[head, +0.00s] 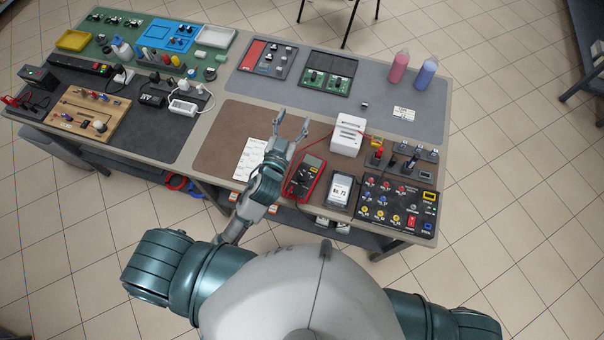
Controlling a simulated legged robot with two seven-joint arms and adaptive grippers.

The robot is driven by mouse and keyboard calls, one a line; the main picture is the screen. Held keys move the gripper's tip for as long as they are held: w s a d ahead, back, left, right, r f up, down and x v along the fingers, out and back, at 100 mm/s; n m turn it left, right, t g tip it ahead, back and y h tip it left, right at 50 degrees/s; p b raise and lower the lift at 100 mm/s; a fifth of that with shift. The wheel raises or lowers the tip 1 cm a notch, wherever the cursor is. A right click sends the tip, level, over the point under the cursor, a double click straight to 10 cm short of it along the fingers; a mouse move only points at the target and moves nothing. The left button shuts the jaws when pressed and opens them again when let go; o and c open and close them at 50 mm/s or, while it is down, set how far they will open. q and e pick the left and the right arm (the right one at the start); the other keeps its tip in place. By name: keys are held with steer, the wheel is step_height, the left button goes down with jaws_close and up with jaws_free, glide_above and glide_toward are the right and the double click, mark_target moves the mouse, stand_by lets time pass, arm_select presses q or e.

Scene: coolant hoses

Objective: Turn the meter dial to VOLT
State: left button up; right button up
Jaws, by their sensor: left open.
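The red multimeter (304,177) lies on the brown mat at the front of the bench, with a dark face, a small screen at its upper end and a dial lower down. The dial's setting is too small to read. My left gripper (291,124) is open and empty, its two fingers spread over the brown mat, above and a little left of the meter in the picture. It appears apart from the meter. A red lead runs from near the meter toward the right. My right gripper is not in view; only part of my right arm shows at the lower right.
A white paper sheet (250,160) lies left of the meter. A small display device (340,191), a white box-shaped printer (348,134) and a black panel of colored knobs (398,206) stand to the right. Pink (399,67) and blue (426,72) bottles stand at the back. The mat's middle is clear.

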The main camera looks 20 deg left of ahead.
arm_select(q)
steer(key=s+d+r+m+t+h, duration=0.1)
steer(key=d+r+m+h, duration=0.8)
steer(key=d+r+h, duration=0.25)
steer(key=s+d+m+g+h, duration=0.85)
steer(key=d+m+g, duration=0.25)
steer(key=m+g, duration=0.45)
steer(key=g+y, duration=0.5)
steer(key=y, duration=1.7)
glide_above(303, 176)
step_height(303, 176, down, 21)
steer(key=shift+t, duration=0.25)
step_height(303, 176, down, 17)
steer(key=shift+r+p, duration=0.15)
steer(key=shift+p, duration=0.5)
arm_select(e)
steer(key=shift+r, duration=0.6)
